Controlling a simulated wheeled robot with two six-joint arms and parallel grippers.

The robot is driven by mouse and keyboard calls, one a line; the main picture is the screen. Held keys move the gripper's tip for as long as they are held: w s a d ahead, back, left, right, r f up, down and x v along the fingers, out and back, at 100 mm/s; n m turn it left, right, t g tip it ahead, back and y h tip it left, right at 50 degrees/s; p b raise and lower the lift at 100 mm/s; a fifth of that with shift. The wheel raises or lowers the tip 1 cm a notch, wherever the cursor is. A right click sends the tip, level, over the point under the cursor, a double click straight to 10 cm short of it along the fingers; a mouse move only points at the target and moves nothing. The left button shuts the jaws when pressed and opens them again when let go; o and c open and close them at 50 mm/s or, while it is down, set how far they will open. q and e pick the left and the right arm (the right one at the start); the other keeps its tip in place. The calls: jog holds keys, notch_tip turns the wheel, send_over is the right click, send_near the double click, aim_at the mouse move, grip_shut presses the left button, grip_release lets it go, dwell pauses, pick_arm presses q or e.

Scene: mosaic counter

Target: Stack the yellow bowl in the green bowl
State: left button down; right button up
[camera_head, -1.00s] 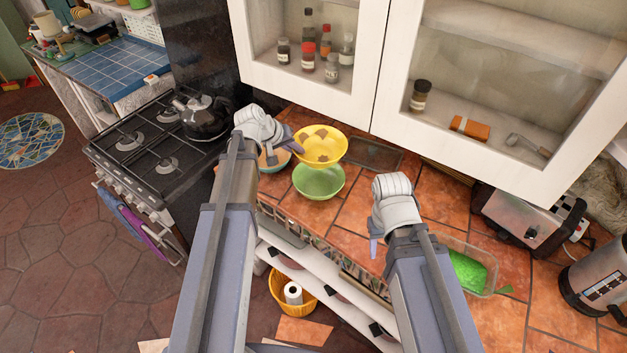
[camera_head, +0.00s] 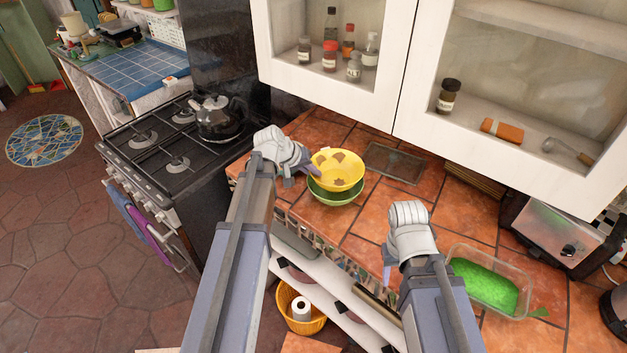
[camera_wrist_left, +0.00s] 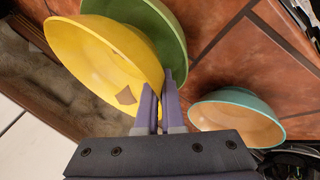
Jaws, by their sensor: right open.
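The yellow bowl (camera_head: 338,176) is over the green bowl (camera_head: 334,198) on the tiled counter and covers much of its opening. I cannot tell whether the two bowls touch. My left gripper (camera_head: 313,172) is shut on the yellow bowl's near-left rim. In the left wrist view, the left gripper's fingers (camera_wrist_left: 161,100) pinch the rim of the yellow bowl (camera_wrist_left: 100,62); the green bowl (camera_wrist_left: 158,35) shows beyond it. My right gripper (camera_head: 387,268) is open and empty above the counter's front edge, to the right of the bowls.
A teal-rimmed bowl (camera_wrist_left: 238,120) stands beside the green bowl. A clear container with green contents (camera_head: 487,285) is at the right. A dark tray (camera_head: 395,164) lies behind the bowls. A kettle (camera_head: 215,118) stands on the stove at the left. Glass-front cabinets (camera_head: 425,30) hang above.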

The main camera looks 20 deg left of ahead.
pick_arm(q)
jog(key=shift+f, duration=0.5)
pick_arm(e)
jog(key=shift+f, duration=0.5)
pick_arm(q)
jog(key=shift+f, duration=0.1)
pick_arm(e)
jog(key=shift+f, duration=0.1)
pick_arm(q)
jog(key=shift+f+b, duration=0.5)
jog(key=shift+b, duration=0.2)
pick_arm(e)
jog(key=shift+f, duration=0.55)
pick_arm(q)
jog(key=c, duration=1.3)
grip_release()
jog(key=shift+r, duration=0.1)
pick_arm(e)
jog(key=shift+r, duration=0.15)
